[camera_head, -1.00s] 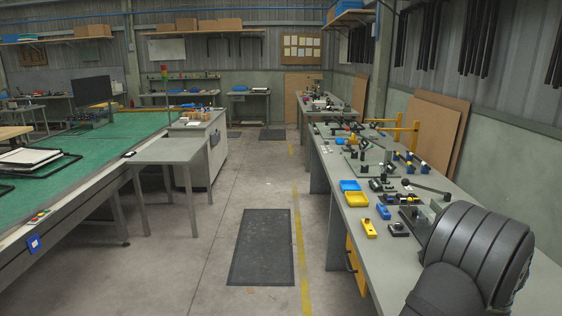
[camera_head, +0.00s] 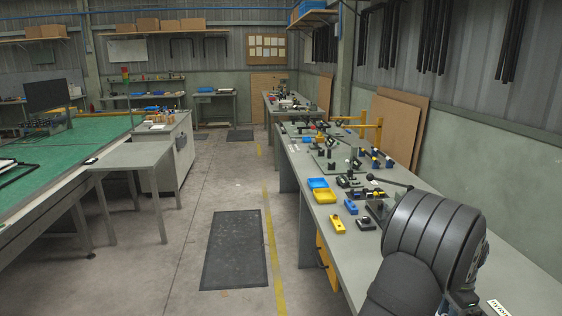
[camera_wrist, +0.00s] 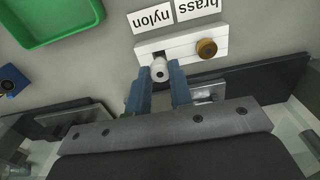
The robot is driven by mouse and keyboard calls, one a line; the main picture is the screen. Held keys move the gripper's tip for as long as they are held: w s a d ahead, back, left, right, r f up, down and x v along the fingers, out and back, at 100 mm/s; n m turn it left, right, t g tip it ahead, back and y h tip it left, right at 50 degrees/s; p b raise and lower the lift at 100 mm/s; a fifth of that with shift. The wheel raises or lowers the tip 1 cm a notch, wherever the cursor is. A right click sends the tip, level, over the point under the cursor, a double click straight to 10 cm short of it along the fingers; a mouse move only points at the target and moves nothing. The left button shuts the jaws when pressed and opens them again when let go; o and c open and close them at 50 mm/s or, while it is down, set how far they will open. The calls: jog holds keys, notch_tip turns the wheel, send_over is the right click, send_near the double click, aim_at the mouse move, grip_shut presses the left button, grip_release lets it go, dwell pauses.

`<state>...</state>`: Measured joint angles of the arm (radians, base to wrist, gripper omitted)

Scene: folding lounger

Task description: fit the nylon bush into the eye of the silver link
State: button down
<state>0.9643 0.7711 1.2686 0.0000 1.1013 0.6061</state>
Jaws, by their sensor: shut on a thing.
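My gripper (camera_wrist: 160,84), with two blue fingers, shows in the wrist view and is shut on the white nylon bush (camera_wrist: 159,69). The bush's round end with a dark hole faces the camera. It sits between the fingertips at the slot of a white holder (camera_wrist: 181,45); whether it is clear of the holder I cannot tell. A silver metal piece (camera_wrist: 207,92) shows partly beside the right finger; I cannot tell whether it is the silver link. No link eye can be made out. In the head view my arm hides the gripper.
A brass bush (camera_wrist: 206,48) sits in the holder's right part. Labels reading nylon (camera_wrist: 152,18) and brass (camera_wrist: 197,8) lie behind it. A green tray (camera_wrist: 62,20) is at the upper left. In the head view, small yellow (camera_head: 337,224) and blue parts lie on the right bench (camera_head: 299,180).

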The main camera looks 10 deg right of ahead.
jog(key=shift+r, duration=1.25)
jog(key=w+d+r, duration=0.4)
jog(key=d+r, duration=0.2)
jog(key=d, duration=0.5)
jog(key=shift+r, duration=0.15)
jog(key=shift+f, duration=2.9)
jog(key=shift+f, duration=0.25)
jog(key=shift+f, duration=0.3)
jog(key=shift+f, duration=0.8)
